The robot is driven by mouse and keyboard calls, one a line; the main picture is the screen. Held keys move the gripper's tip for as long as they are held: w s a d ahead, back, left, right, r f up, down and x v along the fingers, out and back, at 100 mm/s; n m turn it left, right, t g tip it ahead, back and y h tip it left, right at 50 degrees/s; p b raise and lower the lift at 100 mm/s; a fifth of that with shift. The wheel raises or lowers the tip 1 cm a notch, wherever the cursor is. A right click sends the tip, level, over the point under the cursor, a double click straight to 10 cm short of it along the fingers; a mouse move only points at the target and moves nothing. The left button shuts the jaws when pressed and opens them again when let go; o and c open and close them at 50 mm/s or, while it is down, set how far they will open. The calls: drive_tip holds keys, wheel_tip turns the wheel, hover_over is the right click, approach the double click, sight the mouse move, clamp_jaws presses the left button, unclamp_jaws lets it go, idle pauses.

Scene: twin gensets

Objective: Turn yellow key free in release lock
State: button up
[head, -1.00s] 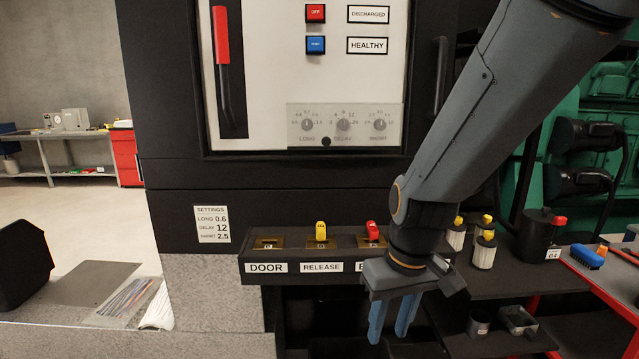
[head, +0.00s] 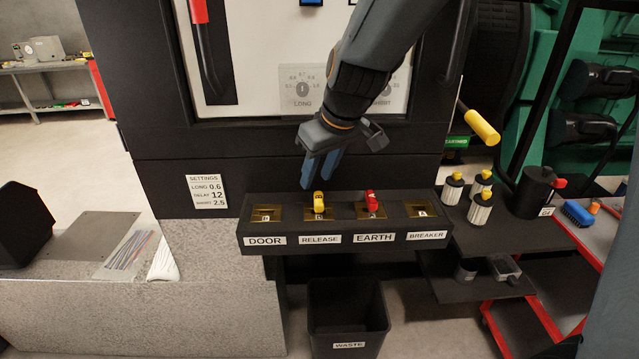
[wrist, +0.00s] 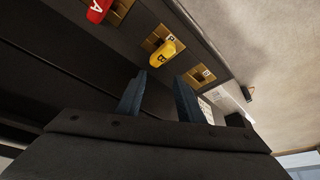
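The yellow key (head: 319,202) stands upright in the release lock (head: 318,214), above the RELEASE label (head: 320,239). A letter B shows on the key in the wrist view (wrist: 166,51). My gripper (head: 320,183) is just above and behind the yellow key, with its blue fingers pointing down. In the wrist view its two fingers (wrist: 160,88) are apart with nothing between them, and the key lies beyond their tips, not touching as far as I can tell.
A red key (head: 371,199) stands in the EARTH lock, close on the right. The DOOR lock (head: 267,213) and BREAKER lock (head: 420,209) hold no key. A waste bin (head: 348,318) stands below. Bottles (head: 480,207) and a yellow-handled lever (head: 482,127) are at the right.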

sight(319, 196)
drive_tip(key=shift+s+r+m+h+p, duration=0.15)
drive_tip(key=shift+m+h+p, duration=0.65)
drive_tip(key=shift+p, duration=1.8)
drive_tip(key=shift+f+m+t, duration=0.2)
drive_tip(key=shift+m+t, duration=0.1)
drive_tip(key=shift+m, duration=0.2)
drive_tip(key=shift+s+f+m+b, duration=0.15)
drive_tip(key=shift+m+b, duration=0.15)
drive_tip(key=shift+m, duration=0.1)
drive_tip(key=shift+f+b, duration=0.15)
drive_tip(key=shift+b, duration=0.55)
drive_tip(key=m+b, duration=0.1)
drive_tip(key=b, duration=0.2)
drive_tip(key=s+m+h+b, duration=0.1)
drive_tip(key=m+b, duration=0.1)
drive_tip(key=b, duration=0.1)
drive_tip(key=shift+s+f, duration=0.2)
drive_tip(key=shift+f, duration=0.15)
drive_tip(key=shift+m, duration=0.3)
drive_tip(key=shift+b+x, duration=2.05)
drive_tip(key=shift+x, duration=0.5)
drive_tip(key=shift+c, duration=0.2)
clamp_jaws()
